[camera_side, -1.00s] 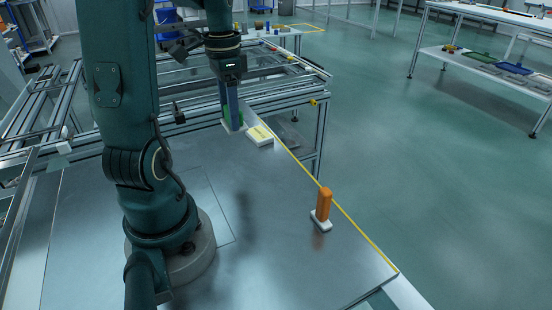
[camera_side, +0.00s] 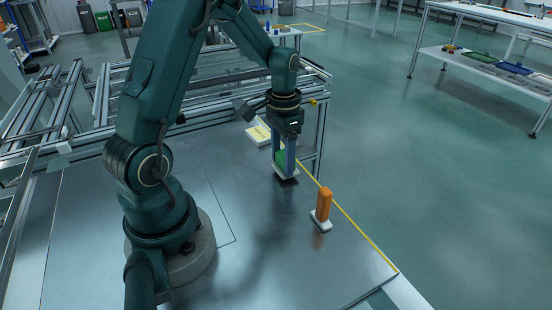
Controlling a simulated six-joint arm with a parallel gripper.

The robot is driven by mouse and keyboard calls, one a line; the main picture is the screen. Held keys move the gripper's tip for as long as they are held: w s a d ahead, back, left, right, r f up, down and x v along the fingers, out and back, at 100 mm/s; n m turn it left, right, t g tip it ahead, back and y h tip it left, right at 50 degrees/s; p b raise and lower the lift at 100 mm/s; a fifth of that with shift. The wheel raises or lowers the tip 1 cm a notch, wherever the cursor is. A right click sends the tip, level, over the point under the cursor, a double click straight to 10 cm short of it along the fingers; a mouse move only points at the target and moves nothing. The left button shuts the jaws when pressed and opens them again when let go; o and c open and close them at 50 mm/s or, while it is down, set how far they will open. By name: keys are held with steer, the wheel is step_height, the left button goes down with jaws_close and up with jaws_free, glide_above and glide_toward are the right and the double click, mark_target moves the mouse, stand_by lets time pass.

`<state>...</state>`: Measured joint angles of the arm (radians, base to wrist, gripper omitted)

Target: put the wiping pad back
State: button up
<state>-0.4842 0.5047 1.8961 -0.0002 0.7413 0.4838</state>
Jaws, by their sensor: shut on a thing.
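My gripper (camera_side: 284,160) points down over the right part of the metal table. It is shut on the wiping pad, a green block with a pale base (camera_side: 287,173). The fingers hide part of the green. A dark shadow lies close under the pad, so it is low over the table; I cannot tell whether it touches. A shallow white tray with yellow inside (camera_side: 258,134) lies behind and to the left of the pad, near the table's back edge.
An upright orange-handled tool with a white base (camera_side: 322,207) stands to the right and in front of my gripper, near the yellow edge line. An aluminium frame (camera_side: 213,85) stands behind the table. The front right of the metal table (camera_side: 290,265) is clear.

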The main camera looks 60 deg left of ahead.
steer(key=shift+f, duration=0.4)
steer(key=shift+f, duration=0.1)
steer(key=o, duration=1.3)
